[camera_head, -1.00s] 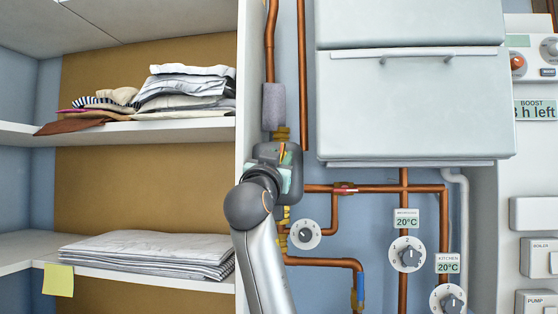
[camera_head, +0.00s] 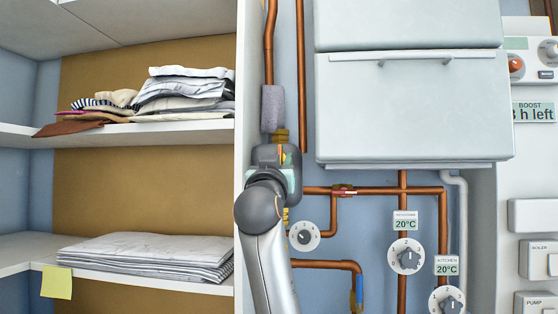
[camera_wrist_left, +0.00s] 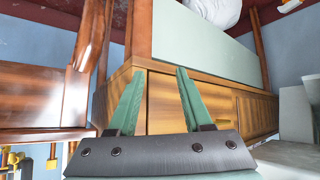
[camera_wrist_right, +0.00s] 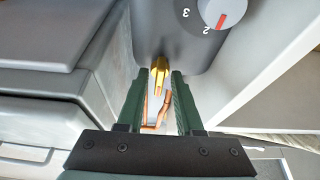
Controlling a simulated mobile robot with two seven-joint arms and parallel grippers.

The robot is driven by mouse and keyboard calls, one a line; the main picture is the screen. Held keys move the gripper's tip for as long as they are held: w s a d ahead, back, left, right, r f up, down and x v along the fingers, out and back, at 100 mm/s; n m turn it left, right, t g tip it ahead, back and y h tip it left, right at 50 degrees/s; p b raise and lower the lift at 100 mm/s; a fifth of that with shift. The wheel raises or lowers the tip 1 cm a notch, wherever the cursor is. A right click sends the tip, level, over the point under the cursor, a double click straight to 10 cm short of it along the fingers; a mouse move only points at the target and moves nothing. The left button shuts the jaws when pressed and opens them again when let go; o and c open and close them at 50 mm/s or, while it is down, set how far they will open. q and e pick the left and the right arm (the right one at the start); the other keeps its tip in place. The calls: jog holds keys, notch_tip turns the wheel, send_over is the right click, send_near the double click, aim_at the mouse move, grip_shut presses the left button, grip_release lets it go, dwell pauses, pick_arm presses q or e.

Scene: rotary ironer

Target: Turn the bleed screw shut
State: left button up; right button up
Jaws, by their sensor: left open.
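In the right wrist view a small brass piece (camera_wrist_right: 160,70), which looks like the bleed screw, points between my right fingertips below a dark grey pump body (camera_wrist_right: 178,30). My right gripper (camera_wrist_right: 161,84) has its fingers apart, one on each side of the brass; a narrow gap seems to show, and contact cannot be told. In the head view the pump body (camera_head: 265,153) is partly hidden behind my right wrist, and the screw is not clear there. My left gripper (camera_wrist_left: 160,92) is open and empty in the left wrist view, with wooden furniture (camera_wrist_left: 205,103) beyond it.
A dial with a red pointer (camera_wrist_right: 222,12) sits beside the brass piece. Copper pipes (camera_head: 375,189), several white dials (camera_head: 406,257) and a white cabinet (camera_head: 410,110) lie to the right. The shelf unit's white side panel (camera_head: 243,100) is close on the left.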

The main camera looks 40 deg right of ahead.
jog(key=shift+o, duration=0.4)
jog(key=shift+s+a, duration=0.1)
pick_arm(q)
jog(key=w+d+f+b, duration=0.1)
jog(key=b, duration=0.1)
jog(key=shift+d+b, duration=0.25)
jog(key=shift+b, duration=0.1)
pick_arm(e)
jog(key=v, duration=1.2)
jog(key=shift+f, duration=0.15)
